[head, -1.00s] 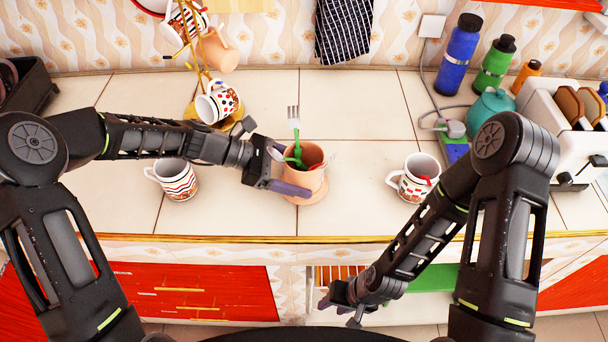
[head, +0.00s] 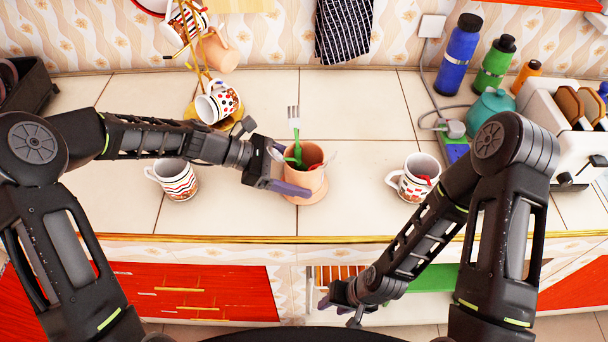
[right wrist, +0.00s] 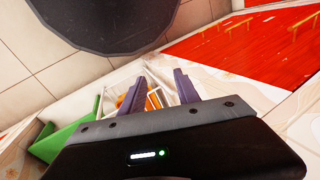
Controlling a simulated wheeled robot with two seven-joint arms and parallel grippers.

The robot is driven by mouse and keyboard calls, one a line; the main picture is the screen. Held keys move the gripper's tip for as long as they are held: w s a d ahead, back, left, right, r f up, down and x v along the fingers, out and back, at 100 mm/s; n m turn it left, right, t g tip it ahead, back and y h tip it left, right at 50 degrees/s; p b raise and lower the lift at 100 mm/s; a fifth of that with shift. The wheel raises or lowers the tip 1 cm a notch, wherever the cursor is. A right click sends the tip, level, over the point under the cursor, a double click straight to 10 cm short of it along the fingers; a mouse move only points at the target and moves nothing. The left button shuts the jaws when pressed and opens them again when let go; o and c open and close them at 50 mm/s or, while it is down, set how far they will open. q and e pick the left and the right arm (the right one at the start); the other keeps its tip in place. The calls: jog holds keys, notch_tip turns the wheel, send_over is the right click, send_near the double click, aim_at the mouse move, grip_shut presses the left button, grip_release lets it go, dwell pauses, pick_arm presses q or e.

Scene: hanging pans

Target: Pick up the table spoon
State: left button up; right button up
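A terracotta pot (head: 312,155) stands on the counter in the head view. It holds a fork (head: 294,118) with a green handle, some red-handled utensil and a grey piece at its left rim. I cannot make out for sure which piece is the table spoon. My left gripper (head: 288,180) is at the pot's left side, with one purple finger across its front; the other finger is hidden or unclear. My right gripper (head: 342,304) is low in front of the counter, away from the pot. In the right wrist view its two fingers (right wrist: 172,88) are apart and empty.
A patterned mug (head: 176,180) stands left of the pot, and another mug (head: 414,178) stands to the right. A mug stand (head: 203,115) is behind my left arm. Bottles (head: 459,54), a teapot (head: 490,108) and a toaster (head: 568,135) fill the back right.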

aim_at(273, 153)
dwell(0.3)
jog(key=o, duration=0.4)
jog(key=shift+o, duration=0.4)
jog(key=s+a+r+m+g, duration=0.1)
jog(key=a+r+m+g, duration=0.1)
jog(key=a+r, duration=0.6)
jog(key=shift+s+a+g, duration=0.2)
jog(key=shift+a+g, duration=0.4)
jog(key=shift+a, duration=0.3)
jog(key=w+a+r+t+y, duration=0.1)
jog(key=w+a+r, duration=0.2)
jog(key=a+r, duration=0.5)
jog(key=w+a+r+y, duration=0.1)
jog(key=w+a+r, duration=0.1)
jog(key=a+r, duration=0.6)
jog(key=w+d+r+m+t+h, duration=0.1)
jog(key=w+d+r, duration=0.3)
jog(key=r, duration=0.4)
jog(key=w+d+r+m+t+h, duration=0.1)
jog(key=w+d+r+m, duration=0.3)
jog(key=r, duration=0.4)
jog(key=w+d+r+m+t+h, duration=0.1)
jog(key=w+d+r+m+h, duration=0.2)
jog(key=w+d+r, duration=0.2)
notch_tip(273, 153, up, 4)
jog(key=shift+w+f, duration=0.1)
jog(key=shift+w, duration=0.45)
